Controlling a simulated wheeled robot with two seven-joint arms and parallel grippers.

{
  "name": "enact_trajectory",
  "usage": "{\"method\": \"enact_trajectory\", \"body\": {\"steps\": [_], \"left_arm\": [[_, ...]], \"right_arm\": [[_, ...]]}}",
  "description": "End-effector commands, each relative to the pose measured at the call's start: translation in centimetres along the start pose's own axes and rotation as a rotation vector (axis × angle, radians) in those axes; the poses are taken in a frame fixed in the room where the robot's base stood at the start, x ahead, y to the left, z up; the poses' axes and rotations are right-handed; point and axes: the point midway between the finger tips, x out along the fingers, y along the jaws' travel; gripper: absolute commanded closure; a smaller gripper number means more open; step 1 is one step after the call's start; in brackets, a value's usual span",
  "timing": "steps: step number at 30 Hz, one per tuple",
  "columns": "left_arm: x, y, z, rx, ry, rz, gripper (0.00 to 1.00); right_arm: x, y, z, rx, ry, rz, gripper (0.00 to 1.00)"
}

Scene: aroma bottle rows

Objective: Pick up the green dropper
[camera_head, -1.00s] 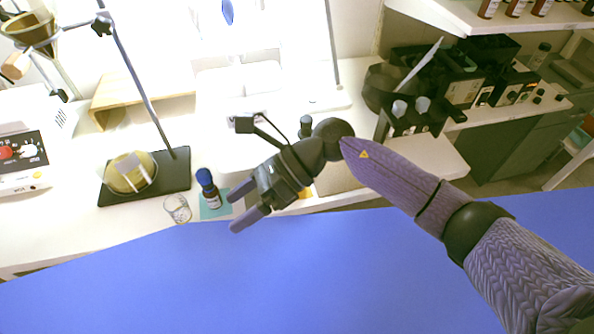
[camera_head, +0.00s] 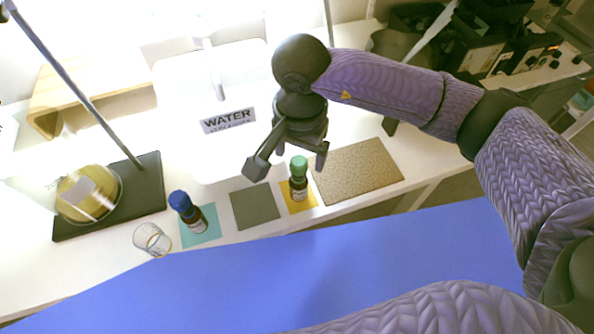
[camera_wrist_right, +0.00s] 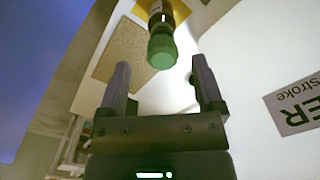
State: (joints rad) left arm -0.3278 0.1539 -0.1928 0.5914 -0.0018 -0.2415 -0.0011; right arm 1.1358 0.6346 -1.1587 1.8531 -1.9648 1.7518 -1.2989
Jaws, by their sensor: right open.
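The green dropper is a dark bottle with a green cap (camera_head: 299,180), upright on a yellow square mat (camera_head: 310,203) near the table's front edge. In the right wrist view its green cap (camera_wrist_right: 162,50) lies just beyond and between the fingertips. My right gripper (camera_head: 302,160) is above and behind the bottle in the head view, pointing down. In the right wrist view the right gripper (camera_wrist_right: 160,82) is open and empty, with its two fingers apart. It does not touch the bottle as far as I can see. My left gripper is not in view.
A blue-capped bottle (camera_head: 188,212) stands on a teal mat, with a glass beaker (camera_head: 152,240) beside it. An empty grey mat (camera_head: 255,207) lies left of the green dropper and a brown speckled board (camera_head: 358,175) right. A stand with a flask (camera_head: 88,195) is at left.

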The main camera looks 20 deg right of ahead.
Motion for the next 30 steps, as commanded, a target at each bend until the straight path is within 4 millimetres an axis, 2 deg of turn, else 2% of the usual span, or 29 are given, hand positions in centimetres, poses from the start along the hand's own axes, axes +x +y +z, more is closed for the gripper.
{"method": "enact_trajectory", "body": {"steps": [3,6,12,14,20,21,28,30], "left_arm": [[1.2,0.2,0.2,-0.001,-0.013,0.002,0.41],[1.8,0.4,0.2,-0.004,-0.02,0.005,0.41],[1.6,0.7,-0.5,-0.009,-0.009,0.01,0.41],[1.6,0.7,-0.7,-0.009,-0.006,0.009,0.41],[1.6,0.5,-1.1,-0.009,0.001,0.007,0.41],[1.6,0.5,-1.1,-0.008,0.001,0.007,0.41],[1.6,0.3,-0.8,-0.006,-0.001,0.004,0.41],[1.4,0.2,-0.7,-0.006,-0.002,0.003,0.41]], "right_arm": [[2.6,-0.2,-0.2,0.002,-0.004,0.004,0.15],[4.4,-0.2,-0.1,0.001,-0.004,0.003,0.15],[4.3,-0.2,-0.2,0.001,-0.001,-0.001,0.15],[4.3,-0.2,-0.2,0.001,-0.001,-0.001,0.25],[4.3,-0.2,-0.2,0.001,-0.001,-0.001,0.68],[4.3,-0.2,-0.2,0.002,-0.001,-0.001,0.71],[4.3,-0.2,-0.2,0.002,-0.001,-0.001,0.7],[3.7,-0.2,-0.2,0.001,-0.001,-0.002,0.7]]}}
